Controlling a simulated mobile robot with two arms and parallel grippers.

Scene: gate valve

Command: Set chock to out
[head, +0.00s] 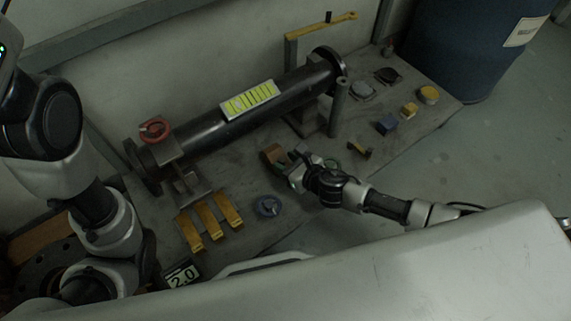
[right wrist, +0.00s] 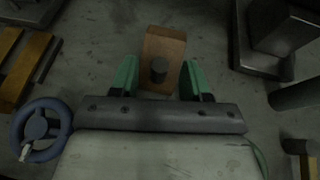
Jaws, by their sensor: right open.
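The chock appears to be a brown wooden block (head: 271,153) on the grey bench plate, below the dark pipe. Gaps show between the fingers and the block. Height above it is hard to tell. My left arm is at the left; its gripper is not seen.
The dark pipe (head: 196,130) with a yellow label lies behind. A red handwheel (head: 154,129) is at its left end. A blue handwheel (head: 268,206) and several yellow bars (head: 209,220) lie left of my right gripper. Blue and yellow blocks (head: 387,124) lie right.

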